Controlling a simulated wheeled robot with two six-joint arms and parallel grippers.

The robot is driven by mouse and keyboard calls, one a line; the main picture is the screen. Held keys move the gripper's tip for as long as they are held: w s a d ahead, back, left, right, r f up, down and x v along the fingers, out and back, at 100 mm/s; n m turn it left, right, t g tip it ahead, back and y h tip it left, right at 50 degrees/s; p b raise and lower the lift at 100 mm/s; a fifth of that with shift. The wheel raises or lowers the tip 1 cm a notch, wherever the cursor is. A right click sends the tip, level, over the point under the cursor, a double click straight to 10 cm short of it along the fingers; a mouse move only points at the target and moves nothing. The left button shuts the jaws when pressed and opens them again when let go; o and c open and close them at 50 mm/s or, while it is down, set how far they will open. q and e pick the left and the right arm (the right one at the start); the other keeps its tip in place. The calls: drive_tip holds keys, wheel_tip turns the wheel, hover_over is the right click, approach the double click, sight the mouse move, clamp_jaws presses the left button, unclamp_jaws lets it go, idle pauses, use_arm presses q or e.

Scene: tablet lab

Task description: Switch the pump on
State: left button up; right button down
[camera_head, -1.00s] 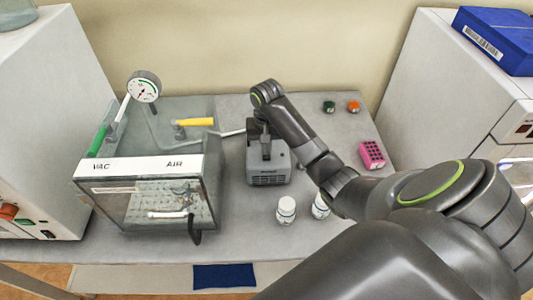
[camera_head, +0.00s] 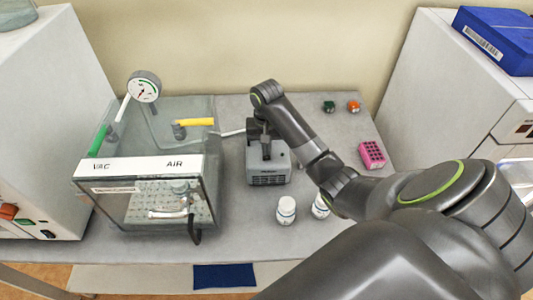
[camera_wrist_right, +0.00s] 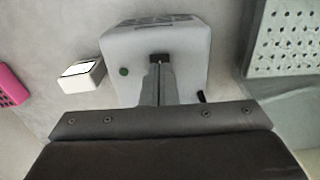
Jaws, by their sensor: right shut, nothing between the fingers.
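The pump (camera_head: 269,170) is a grey box on the bench, right of the glass vacuum chamber (camera_head: 140,215). My right gripper (camera_head: 266,153) points down at the top of the pump, shut and empty. In the right wrist view the shut fingers (camera_wrist_right: 160,65) reach over the pump's top face (camera_wrist_right: 188,68). A dark patch at their tips may be the switch; the fingers partly hide it, and I cannot tell whether they touch it. A small dark green dot (camera_wrist_right: 124,71) lies beside the fingers. My left gripper is not in view.
A gauge (camera_head: 144,87), a green handle (camera_head: 99,140) and a yellow handle (camera_head: 194,122) top the chamber. White bottles (camera_head: 286,211) stand in front of the pump. A pink rack (camera_head: 373,155) is to the right. The bench behind the pump is mostly clear.

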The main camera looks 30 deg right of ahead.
drive_tip(key=shift+f, duration=0.9)
idle(0.7)
